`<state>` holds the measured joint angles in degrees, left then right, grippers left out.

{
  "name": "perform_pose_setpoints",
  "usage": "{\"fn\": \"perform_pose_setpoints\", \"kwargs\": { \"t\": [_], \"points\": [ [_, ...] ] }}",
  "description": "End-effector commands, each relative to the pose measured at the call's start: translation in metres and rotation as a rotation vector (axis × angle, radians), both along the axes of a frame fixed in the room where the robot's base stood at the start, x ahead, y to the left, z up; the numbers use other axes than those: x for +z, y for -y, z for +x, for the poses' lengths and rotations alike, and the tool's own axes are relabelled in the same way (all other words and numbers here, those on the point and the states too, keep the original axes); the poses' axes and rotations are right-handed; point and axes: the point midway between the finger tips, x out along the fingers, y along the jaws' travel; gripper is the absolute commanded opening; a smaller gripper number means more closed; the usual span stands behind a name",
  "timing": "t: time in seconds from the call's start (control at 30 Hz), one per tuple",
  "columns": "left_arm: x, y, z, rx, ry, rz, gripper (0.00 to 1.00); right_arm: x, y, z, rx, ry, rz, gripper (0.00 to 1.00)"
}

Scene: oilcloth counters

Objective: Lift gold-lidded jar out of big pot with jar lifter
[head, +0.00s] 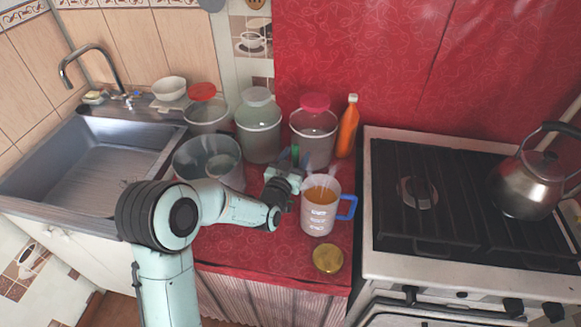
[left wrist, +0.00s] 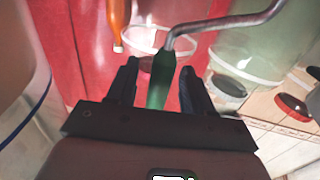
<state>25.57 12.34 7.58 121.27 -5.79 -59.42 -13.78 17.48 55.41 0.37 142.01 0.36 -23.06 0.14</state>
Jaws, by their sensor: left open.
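The jar lifter's green handle (left wrist: 160,80) stands between my left gripper's fingers (left wrist: 160,85) in the left wrist view; its bent metal rod (left wrist: 215,24) runs off to the upper right. The fingers are open, with gaps beside the handle. In the head view my left gripper (head: 285,178) is over the counter, behind the mug, and the green handle (head: 295,155) shows just behind it. A large grey, see-through pot (head: 185,165) stands left of the gripper, its contents unclear. A gold lid (head: 327,258) is at the counter front; whether a jar is beneath is unclear. My right gripper is out of view.
A white mug (head: 318,218) with blue handle and amber liquid stands close to the gripper. Behind are lidded jars (head: 258,135) and an orange bottle (head: 347,130). A sink (head: 90,160) lies left; the stove (head: 400,200) with a kettle (head: 525,180) is right. The front-left red counter is clear.

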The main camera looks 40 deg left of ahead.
Motion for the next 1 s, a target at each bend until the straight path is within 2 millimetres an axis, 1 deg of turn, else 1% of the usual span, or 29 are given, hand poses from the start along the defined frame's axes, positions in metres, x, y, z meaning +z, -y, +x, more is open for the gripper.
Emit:
{"fn": "perform_pose_setpoints", "kwargs": {
  "t": [0.23,0.27,0.3,0.4,0.77,0.87,1.0],
  "points": [
    [0.000,0.000,0.002,0.000,-0.001,0.000,0.51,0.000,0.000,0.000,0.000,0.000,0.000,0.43],
    [0.000,0.000,0.002,0.000,-0.001,0.000,0.41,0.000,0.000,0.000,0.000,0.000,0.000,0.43],
    [0.000,0.000,0.002,0.000,-0.001,0.000,0.28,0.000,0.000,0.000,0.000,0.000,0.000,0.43],
    [0.000,0.000,0.002,0.000,0.000,0.000,0.00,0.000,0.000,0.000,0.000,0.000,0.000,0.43],
    [0.003,0.000,0.002,-0.001,0.002,0.002,0.00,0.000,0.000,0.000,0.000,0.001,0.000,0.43],
    [0.011,0.000,0.002,-0.001,0.004,0.002,0.00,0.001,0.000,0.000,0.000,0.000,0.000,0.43],
    [0.031,0.000,0.002,-0.001,0.005,0.003,0.00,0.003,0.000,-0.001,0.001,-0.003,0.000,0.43]
  ]
}}
